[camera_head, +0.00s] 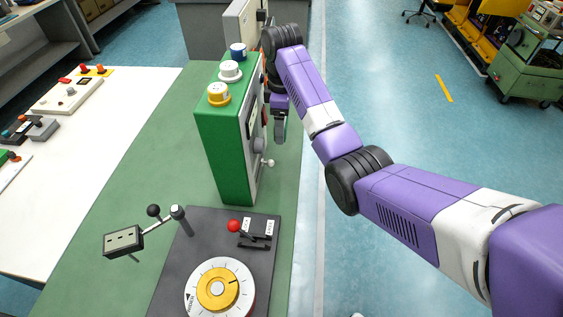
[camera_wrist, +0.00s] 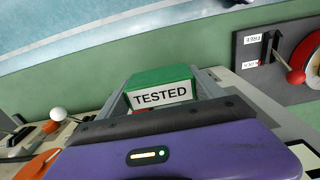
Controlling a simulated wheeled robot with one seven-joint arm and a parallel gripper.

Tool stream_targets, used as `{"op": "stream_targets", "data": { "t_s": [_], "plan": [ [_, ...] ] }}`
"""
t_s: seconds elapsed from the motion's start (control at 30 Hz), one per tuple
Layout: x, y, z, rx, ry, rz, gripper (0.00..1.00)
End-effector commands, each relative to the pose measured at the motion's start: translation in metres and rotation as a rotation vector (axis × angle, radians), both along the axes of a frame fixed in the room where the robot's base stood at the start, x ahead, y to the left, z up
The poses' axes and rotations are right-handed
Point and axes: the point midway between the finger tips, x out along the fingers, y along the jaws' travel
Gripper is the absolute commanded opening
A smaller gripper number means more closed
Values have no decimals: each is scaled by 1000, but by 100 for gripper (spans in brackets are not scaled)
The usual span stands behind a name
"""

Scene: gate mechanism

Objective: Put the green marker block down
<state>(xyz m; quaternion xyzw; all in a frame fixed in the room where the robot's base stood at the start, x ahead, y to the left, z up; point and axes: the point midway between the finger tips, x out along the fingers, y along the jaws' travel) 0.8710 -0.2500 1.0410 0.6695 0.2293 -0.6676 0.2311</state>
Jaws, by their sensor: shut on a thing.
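The green marker block (camera_wrist: 160,92) shows in the wrist view, with a green top and a white face reading TESTED. It sits between the two fingers of my gripper (camera_wrist: 163,88), which is shut on it. In the head view my gripper (camera_head: 280,125) hangs pointing down just right of the tall green cabinet (camera_head: 222,140). The block cannot be made out clearly there. In the wrist view a green surface (camera_wrist: 100,70) lies beyond the block; I cannot tell how far above it the block is.
The cabinet carries blue, white and yellow knobs (camera_head: 219,94) on top. In front of it, a dark plate holds a red-knobbed lever (camera_head: 234,226) and a yellow dial (camera_head: 218,288). A bench (camera_head: 120,125) with control boxes lies left. Blue floor (camera_head: 400,110) is open at right.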

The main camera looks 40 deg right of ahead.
Motion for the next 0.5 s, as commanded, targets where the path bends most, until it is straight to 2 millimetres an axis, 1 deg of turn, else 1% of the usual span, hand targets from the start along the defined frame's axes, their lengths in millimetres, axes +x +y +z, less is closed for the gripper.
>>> {"op": "stream_targets", "data": {
  "t_s": [0.03,0.27,0.4,0.43,0.5],
  "plan": [
    [0,3,-15,4,2,2,29],
    [-1,0,-51,1,4,0,29],
    [-2,1,-80,2,7,0,29],
    [-2,1,-82,4,8,0,29],
    [-2,1,-94,2,7,0,29]
  ]
}}
